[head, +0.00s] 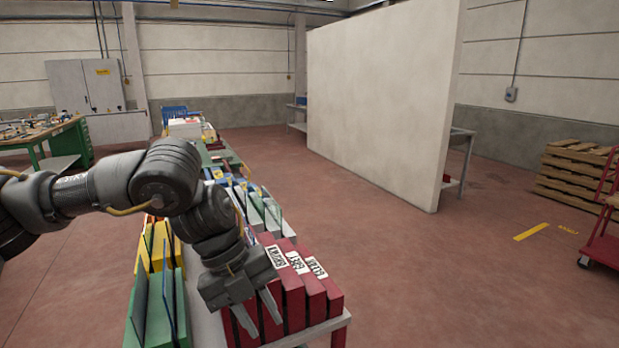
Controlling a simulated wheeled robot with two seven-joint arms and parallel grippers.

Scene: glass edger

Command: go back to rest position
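My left arm comes in from the left and reaches down over the near end of a long rack table. My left gripper (258,311) points down with its two fingers apart. It is just left of the labelled red blocks (295,290), and red shows behind and between its fingers. I see no piece clearly held, and the exact gap to the red blocks cannot be told. My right gripper is out of view.
The rack table (338,325) also carries green holders (160,322), yellow holders (158,243) and grey-green ones further back. A large pale panel (380,95) stands behind to the right. Pallets (575,175) and a red cart (602,245) are far right. The floor between is clear.

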